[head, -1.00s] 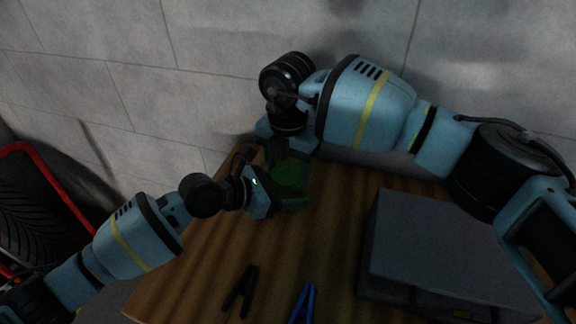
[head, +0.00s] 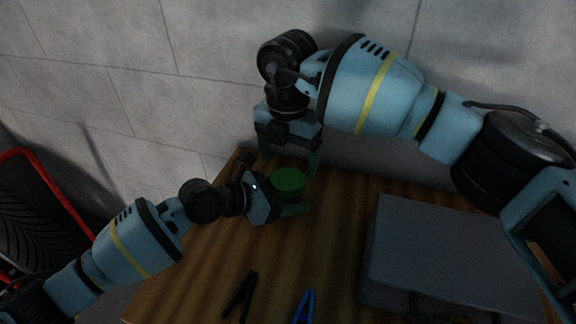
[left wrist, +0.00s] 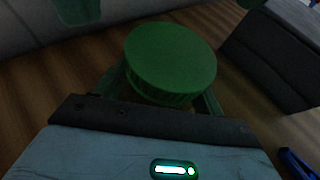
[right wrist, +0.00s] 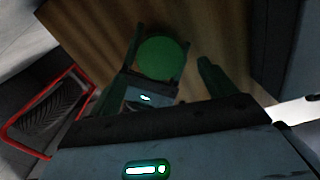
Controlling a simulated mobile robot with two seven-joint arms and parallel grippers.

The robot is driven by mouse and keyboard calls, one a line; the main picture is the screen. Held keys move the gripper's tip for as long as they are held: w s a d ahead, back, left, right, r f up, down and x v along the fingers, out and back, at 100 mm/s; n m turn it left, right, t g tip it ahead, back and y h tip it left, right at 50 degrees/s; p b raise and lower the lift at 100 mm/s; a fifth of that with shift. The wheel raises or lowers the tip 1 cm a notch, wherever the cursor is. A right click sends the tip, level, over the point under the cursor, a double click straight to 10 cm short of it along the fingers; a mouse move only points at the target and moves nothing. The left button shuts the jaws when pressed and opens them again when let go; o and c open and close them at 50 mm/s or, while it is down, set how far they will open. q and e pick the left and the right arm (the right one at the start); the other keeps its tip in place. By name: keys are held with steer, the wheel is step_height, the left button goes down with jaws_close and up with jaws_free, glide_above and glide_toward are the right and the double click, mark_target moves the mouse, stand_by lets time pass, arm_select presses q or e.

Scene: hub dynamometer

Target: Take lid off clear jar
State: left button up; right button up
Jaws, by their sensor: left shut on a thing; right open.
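The round green lid (head: 288,181) is on top of the jar at the table's back left. It also shows in the left wrist view (left wrist: 171,60) and the right wrist view (right wrist: 161,58). The jar's clear body is mostly hidden beneath the lid and cannot be made out clearly. My left gripper (head: 284,199) is shut on the jar from the side, with its fingers on both sides just below the lid. My right gripper (head: 289,163) is open and empty, pointing down above the lid, its fingers spread apart and not touching it.
A large grey case (head: 445,255) stands on the right of the wooden table (head: 215,265). A black clamp-like tool (head: 239,297) and a blue-handled tool (head: 303,306) lie at the front. A grey wall (head: 130,90) is close behind. A red-framed thing (head: 45,185) stands at the left.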

mark_target(288, 178)
steer(key=shift+r+m, duration=1.2)
steer(key=shift+r, duration=0.65)
steer(key=shift+c, duration=0.2)
steer(key=shift+f, duration=4.05)
steer(key=shift+c, duration=0.4)
steer(key=c, duration=0.9)
steer(key=shift+n, duration=1.8)
steer(key=shift+c, duration=0.3)
steer(key=o, duration=1.1)
steer(key=shift+r, duration=0.1)
